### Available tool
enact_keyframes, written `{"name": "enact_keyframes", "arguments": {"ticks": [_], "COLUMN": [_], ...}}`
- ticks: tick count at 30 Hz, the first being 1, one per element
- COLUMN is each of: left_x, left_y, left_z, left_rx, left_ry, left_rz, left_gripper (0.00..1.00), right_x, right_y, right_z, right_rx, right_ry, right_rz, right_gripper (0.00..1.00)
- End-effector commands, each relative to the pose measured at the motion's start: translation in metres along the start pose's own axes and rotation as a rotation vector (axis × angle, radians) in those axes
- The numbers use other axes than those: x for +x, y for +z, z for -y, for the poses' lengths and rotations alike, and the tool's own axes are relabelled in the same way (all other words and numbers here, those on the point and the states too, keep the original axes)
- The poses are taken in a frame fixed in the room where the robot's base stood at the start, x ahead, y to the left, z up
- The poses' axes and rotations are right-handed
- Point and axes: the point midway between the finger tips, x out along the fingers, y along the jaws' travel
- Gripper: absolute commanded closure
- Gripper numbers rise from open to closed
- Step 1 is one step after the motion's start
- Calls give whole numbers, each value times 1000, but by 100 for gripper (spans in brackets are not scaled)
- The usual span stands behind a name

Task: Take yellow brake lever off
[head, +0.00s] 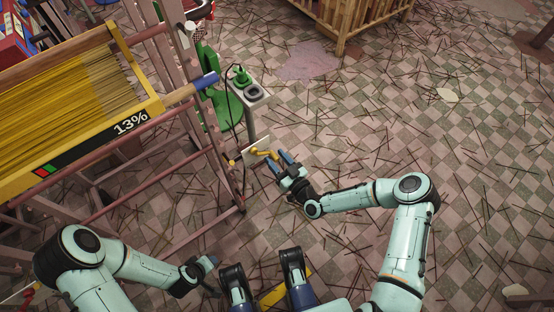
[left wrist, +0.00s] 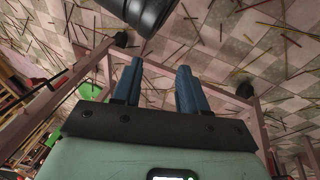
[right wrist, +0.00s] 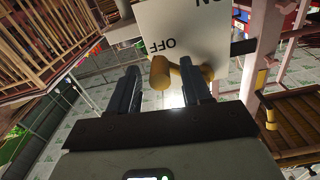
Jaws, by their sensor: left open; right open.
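The yellow brake lever (head: 263,153) is on a white plate (head: 254,146) at the lower end of the frame beside the grey post. In the right wrist view, the lever (right wrist: 160,72) shows just under the "OFF" lettering of the plate (right wrist: 182,25), with "ON" at its other end. My right gripper (head: 281,162) is open, right beside the lever. The lever's rounded end shows between its fingertips, apart from or barely at them; I cannot tell if they touch. My left gripper (left wrist: 158,82) is open and empty, low at left in the head view (head: 208,266).
A yellow rack of incense sticks (head: 75,95) with a "13%" label stands on a pinkish frame (head: 150,180) at left. A grey stand (head: 247,98) holds green and black parts. A wooden crate (head: 352,15) is at the back. The tiled floor at right is strewn with sticks.

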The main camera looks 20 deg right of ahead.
Motion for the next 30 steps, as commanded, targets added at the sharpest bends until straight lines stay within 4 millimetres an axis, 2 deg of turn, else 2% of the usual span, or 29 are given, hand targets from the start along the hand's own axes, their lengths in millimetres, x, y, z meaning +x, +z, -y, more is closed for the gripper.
{"name": "enact_keyframes", "arguments": {"ticks": [6,10,11,16,22,30], "left_x": [0,0,0,-2,-13,-13], "left_y": [0,0,0,0,12,14], "left_z": [0,0,0,0,-5,-5], "left_rx": [0,0,0,0,4,5], "left_ry": [0,0,0,0,5,5], "left_rz": [-1,0,0,2,35,43], "left_gripper": [57,57,57,57,57,57], "right_x": [0,0,0,0,0,0], "right_y": [0,0,0,-1,-10,-10], "right_z": [0,0,0,0,-3,-5], "right_rx": [1,1,1,-11,-138,-164], "right_ry": [0,-1,-1,-2,-3,0], "right_rz": [0,0,0,0,1,0], "right_gripper": [52,94,100,100,100,100]}}
